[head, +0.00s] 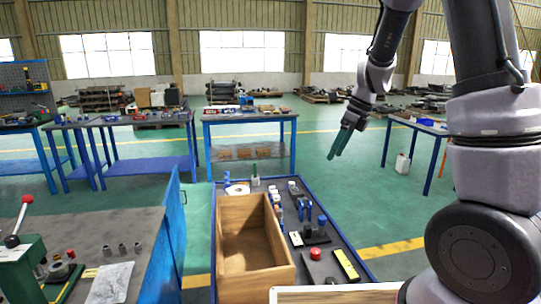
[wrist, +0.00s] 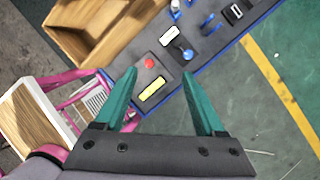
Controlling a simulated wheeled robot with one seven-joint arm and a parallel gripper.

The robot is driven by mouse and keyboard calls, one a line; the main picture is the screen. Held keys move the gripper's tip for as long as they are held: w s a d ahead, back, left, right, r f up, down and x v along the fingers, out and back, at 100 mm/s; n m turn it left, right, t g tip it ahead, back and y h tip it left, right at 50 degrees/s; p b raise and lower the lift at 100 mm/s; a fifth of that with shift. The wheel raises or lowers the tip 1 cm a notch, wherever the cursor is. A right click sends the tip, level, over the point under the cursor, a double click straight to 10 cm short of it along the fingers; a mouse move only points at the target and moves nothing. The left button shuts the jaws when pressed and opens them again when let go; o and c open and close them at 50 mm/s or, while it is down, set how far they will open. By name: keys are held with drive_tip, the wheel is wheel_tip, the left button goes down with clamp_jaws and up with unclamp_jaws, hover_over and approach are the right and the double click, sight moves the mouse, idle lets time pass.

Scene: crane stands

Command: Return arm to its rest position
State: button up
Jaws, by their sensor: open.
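My gripper (head: 341,143) hangs from my raised arm in the head view, right of the middle and above the open green floor. Its two teal fingers point down and to the left. In the wrist view my gripper (wrist: 160,92) shows its teal fingers wide apart with nothing between them. It is apart from the blue workbench (head: 345,239), which stands below and to the left.
An empty wooden box (head: 281,268) stands on the workbench, with a red knob (head: 316,254) and a yellow-labelled item (head: 346,264) to its right. A green press (head: 36,258) stands on the left bench. More blue tables (head: 287,114) stand behind. Floor right of the workbench is clear.

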drive_tip(key=s+d+r+n+t+h, duration=0.1)
drive_tip(key=s+d+r+n+t, duration=0.1)
drive_tip(key=s+r+n, duration=0.7)
drive_tip(key=s+d+r+n+t, duration=0.2)
drive_tip(key=s+r+n+t, duration=0.2)
drive_tip(key=s+r+n, duration=0.5)
drive_tip(key=shift+s+d+n+h, duration=0.25)
drive_tip(key=shift+s+n+h, duration=0.15)
drive_tip(key=shift+s+n, duration=1.25)
drive_tip(key=shift+w, duration=0.15)
